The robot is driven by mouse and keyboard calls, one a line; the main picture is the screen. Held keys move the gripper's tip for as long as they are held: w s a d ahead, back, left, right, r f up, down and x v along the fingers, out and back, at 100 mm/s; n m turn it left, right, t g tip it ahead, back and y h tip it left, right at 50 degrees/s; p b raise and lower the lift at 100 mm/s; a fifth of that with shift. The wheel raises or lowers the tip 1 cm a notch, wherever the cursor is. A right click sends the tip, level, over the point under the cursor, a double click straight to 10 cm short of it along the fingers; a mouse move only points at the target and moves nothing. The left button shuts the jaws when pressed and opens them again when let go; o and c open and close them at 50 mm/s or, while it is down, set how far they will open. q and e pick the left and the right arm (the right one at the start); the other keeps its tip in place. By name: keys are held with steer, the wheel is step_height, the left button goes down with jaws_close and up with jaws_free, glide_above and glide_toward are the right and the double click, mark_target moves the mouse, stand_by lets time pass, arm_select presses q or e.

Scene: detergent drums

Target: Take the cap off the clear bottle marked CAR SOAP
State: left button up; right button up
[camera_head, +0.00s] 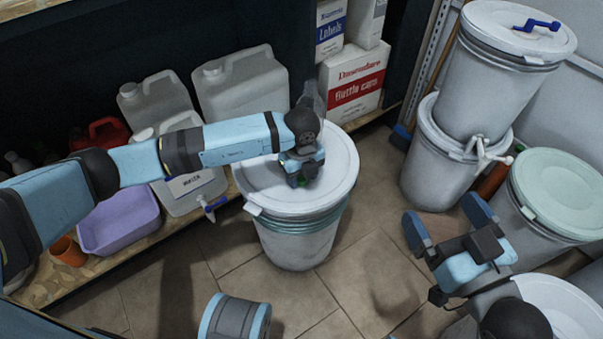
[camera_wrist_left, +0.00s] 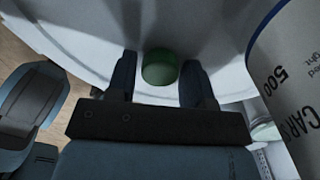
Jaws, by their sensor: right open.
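The CAR SOAP bottle shows in part at the right of the left wrist view, by its pale label (camera_wrist_left: 288,75) reading "500" and "CAR S". A green cap (camera_wrist_left: 160,67) shows between the fingers of my left gripper (camera_wrist_left: 159,80), over the pale drum lid, apart from the visible part of the bottle. A gap shows between the cap and the left-hand finger. In the head view my left gripper (camera_head: 301,170) points down over the lid of the middle drum (camera_head: 250,180); my wrist hides most of what is there. My right gripper (camera_head: 448,222) is open and empty.
Two stacked drums (camera_head: 495,80) and a green-lidded drum (camera_head: 560,190) stand at the right. A low shelf at the left holds a purple tub (camera_head: 120,222), white canisters (camera_head: 240,82) and a bottle caps box (camera_head: 352,82).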

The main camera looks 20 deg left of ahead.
mark_target(301, 177)
arm_select(q)
steer(key=shift+o, duration=0.6)
steer(key=shift+r, duration=0.1)
steer(key=shift+r, duration=0.35)
step_height(301, 177, up, 12)
steer(key=p, duration=0.5)
steer(key=shift+f+p, duration=0.25)
steer(key=shift+p, duration=0.05)
arm_select(e)
steer(key=s+r+m, duration=0.1)
steer(key=s+a+r+m, duration=0.1)
steer(key=shift+m+h, duration=0.3)
steer(key=shift+m, duration=0.1)
arm_select(q)
steer(key=shift+s+f, duration=0.1)
